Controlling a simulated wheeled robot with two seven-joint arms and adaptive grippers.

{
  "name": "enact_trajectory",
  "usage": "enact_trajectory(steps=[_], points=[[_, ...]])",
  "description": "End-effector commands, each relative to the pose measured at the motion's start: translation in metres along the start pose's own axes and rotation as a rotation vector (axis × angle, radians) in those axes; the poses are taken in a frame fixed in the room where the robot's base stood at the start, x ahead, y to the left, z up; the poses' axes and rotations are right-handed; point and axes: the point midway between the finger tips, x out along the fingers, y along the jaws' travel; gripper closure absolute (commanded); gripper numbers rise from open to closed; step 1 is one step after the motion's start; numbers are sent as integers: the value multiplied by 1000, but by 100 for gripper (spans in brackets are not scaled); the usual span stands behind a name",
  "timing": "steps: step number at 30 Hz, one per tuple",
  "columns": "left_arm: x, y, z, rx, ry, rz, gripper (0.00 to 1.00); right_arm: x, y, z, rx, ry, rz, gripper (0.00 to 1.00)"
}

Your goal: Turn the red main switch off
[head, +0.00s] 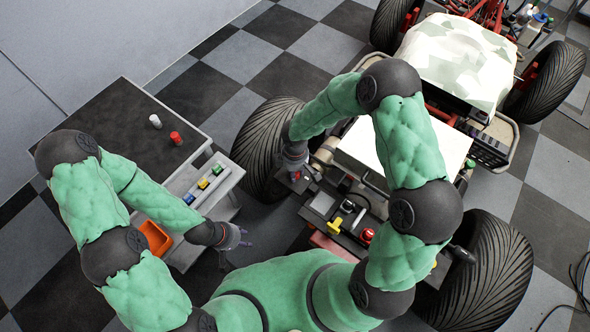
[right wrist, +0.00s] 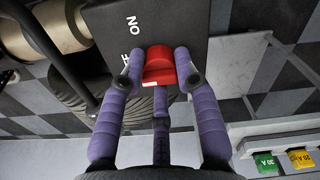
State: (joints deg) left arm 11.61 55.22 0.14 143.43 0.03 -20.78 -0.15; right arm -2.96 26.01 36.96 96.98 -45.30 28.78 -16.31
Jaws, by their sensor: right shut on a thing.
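The red main switch (right wrist: 159,66) shows in the right wrist view, on a dark plate (right wrist: 185,25) with white lettering. "ON" is readable, and a second, partly covered label ends in "F". My right gripper (right wrist: 165,75) is shut on the red switch, one purple finger on each side of it. In the head view my right gripper (head: 300,177) is at the left edge of the quad's frame, where a bit of red shows by the fingers. My left gripper (head: 238,255) is empty and low beside the side table, its fingers apart.
A side table (head: 120,110) at left carries a white and a red cylinder, an orange bin (head: 155,238) and a tray of coloured fuses (head: 222,174). A large tyre (head: 262,140) stands close to my right gripper.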

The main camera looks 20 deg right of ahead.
Motion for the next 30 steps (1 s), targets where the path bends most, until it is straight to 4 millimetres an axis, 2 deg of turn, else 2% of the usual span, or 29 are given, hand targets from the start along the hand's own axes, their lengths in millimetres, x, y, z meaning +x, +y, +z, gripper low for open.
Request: enact_trajectory(steps=[11,12,14,15,25,30], points=[[0,0,0,0,0,0,60,0,0,0,-8,0,0,100],[0,0,0,0,0,0,60,0,0,0,-8,0,0,65],[0,0,0,0,0,0,60,0,0,0,-8,0,0,48],[0,0,0,0,0,0,60,0,0,0,-7,0,0,44],[0,0,0,0,0,0,60,-1,0,0,-6,0,1,44],[0,0,0,0,0,0,60,-16,1,0,-5,1,3,44]])
